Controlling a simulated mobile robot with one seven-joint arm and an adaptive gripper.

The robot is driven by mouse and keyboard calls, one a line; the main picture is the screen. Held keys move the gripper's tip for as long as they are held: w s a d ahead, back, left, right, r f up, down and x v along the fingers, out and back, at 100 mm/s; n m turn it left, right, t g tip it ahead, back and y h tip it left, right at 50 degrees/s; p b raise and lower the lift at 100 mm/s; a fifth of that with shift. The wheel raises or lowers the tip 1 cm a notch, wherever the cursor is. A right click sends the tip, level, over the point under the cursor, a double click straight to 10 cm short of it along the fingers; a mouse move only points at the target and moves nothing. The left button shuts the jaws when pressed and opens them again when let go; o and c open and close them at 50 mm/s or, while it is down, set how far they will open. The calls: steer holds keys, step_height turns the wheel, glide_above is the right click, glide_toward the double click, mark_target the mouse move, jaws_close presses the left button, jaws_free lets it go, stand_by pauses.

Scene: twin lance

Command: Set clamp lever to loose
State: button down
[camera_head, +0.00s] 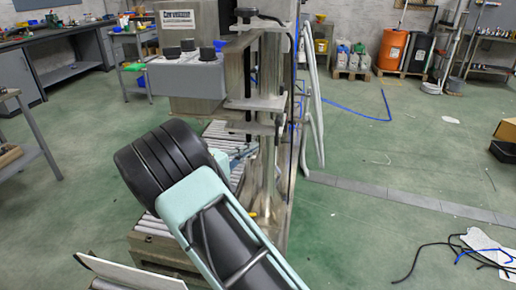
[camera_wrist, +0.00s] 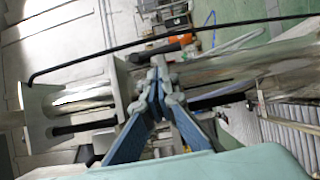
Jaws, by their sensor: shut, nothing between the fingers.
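A machine with a metal column (camera_head: 268,75) stands ahead in the head view. Black lever-like parts sit on it: a handle (camera_head: 262,16) at the top bracket and a short rod (camera_head: 248,122) by the lower bracket. I cannot tell for sure which is the clamp lever. In the wrist view a black handle (camera_wrist: 168,49) sticks out from a bracket plate (camera_wrist: 121,88) on the column, just past my fingertips. My gripper (camera_wrist: 160,66) is shut and empty in front of the column. In the head view it is small and partly hidden by my arm (camera_head: 243,155).
A grey control box with black knobs (camera_head: 187,75) is left of the column. A roller bed (camera_head: 222,130) lies below. A long thin black rod (camera_wrist: 100,60) crosses the wrist view. Open green floor (camera_head: 370,150) lies right, with loose black cables (camera_head: 430,258).

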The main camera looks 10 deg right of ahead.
mark_target(277, 135)
steer(key=shift+n+t+y, duration=0.5)
steer(key=shift+t+y, duration=0.1)
steer(key=shift+t, duration=0.2)
steer(key=a, duration=0.1)
steer(key=a+f, duration=0.1)
steer(key=a, duration=0.1)
steer(key=a+f, duration=0.1)
steer(key=shift+w+a+f, duration=0.25)
steer(key=shift+w+a, duration=0.15)
steer(key=w+d+b, duration=0.2)
steer(key=w+d, duration=0.3)
steer(key=d, duration=0.5)
steer(key=shift+w+d+b, duration=0.15)
steer(key=shift+d+b, duration=0.1)
steer(key=shift+b, duration=0.1)
steer(key=shift+d+n, duration=0.2)
steer(key=shift+n, duration=0.2)
